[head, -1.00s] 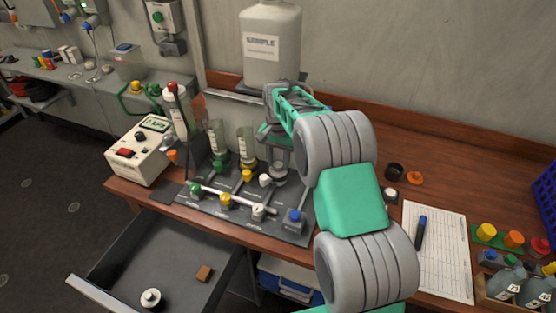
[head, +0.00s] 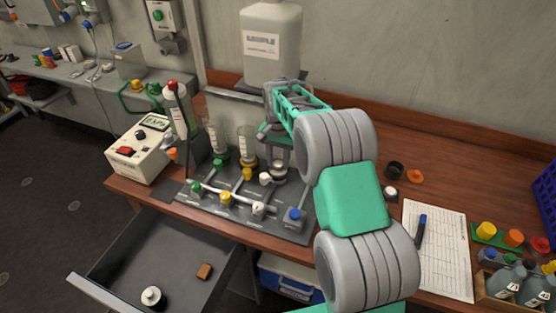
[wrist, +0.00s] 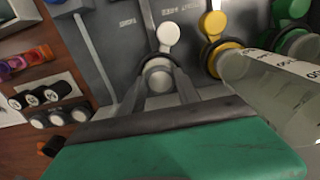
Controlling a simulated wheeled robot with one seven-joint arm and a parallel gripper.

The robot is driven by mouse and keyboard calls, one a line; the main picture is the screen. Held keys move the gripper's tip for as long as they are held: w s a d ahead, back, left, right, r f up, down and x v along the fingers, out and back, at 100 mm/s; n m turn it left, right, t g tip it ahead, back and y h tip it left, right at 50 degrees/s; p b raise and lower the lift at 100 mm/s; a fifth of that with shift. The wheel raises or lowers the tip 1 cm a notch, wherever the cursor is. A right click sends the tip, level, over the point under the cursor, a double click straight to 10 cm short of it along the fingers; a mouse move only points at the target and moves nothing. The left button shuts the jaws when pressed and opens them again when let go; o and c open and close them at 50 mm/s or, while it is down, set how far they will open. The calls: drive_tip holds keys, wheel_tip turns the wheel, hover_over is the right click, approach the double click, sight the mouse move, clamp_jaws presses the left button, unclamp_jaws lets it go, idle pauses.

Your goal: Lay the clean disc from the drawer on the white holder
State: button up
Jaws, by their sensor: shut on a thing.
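My gripper (head: 279,152) is above the white holder (head: 278,177), the rightmost of the stations on the grey rack. In the wrist view my gripper (wrist: 158,78) has its fingers drawn together at the holder, beside the white knob (wrist: 168,34). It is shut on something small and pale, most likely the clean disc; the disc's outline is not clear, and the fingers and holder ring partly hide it. I cannot tell whether it touches the holder. The grey drawer (head: 117,258) is open below the bench.
Clear cylinders stand on the green (head: 216,142) and yellow (head: 247,147) stations, close to the left of my gripper. A large sample bottle (head: 271,42) stands behind.

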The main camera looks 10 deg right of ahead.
drive_tip(key=shift+f, duration=0.3)
idle(0.9)
drive_tip(key=o, duration=1.2)
drive_tip(key=shift+o, duration=0.3)
drive_tip(key=o, duration=0.3)
drive_tip(key=shift+r+p, duration=2.1)
drive_tip(key=shift+r, duration=1.65)
